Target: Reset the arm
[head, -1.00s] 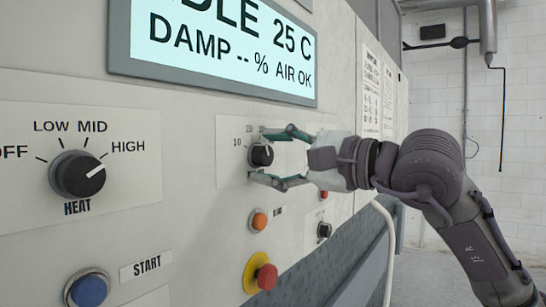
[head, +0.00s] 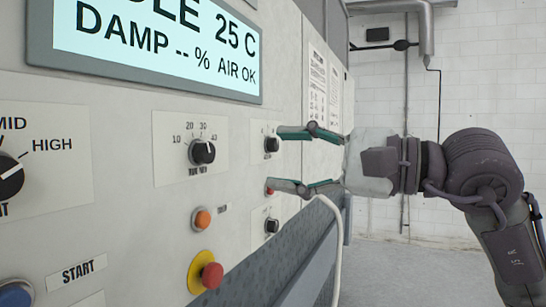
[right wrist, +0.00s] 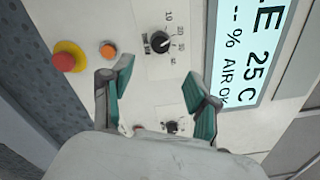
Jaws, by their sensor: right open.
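My right gripper (head: 290,160) is open and empty in the head view. Its teal-padded fingers point left toward the machine's control panel, to the right of the timer knob (head: 202,152). In the right wrist view the open gripper (right wrist: 160,85) has the timer knob (right wrist: 160,42) beyond its fingertips, apart from them. A smaller knob (head: 271,144) shows close to the upper finger in the head view; I cannot tell whether they touch. My left gripper is not in view.
The panel carries a heat knob (head: 8,178), a blue start button (head: 16,293), an orange button (head: 202,219), a red emergency button (head: 211,275) and a display (head: 160,45). A pale hose (head: 338,240) hangs below the gripper. Floor at the right is clear.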

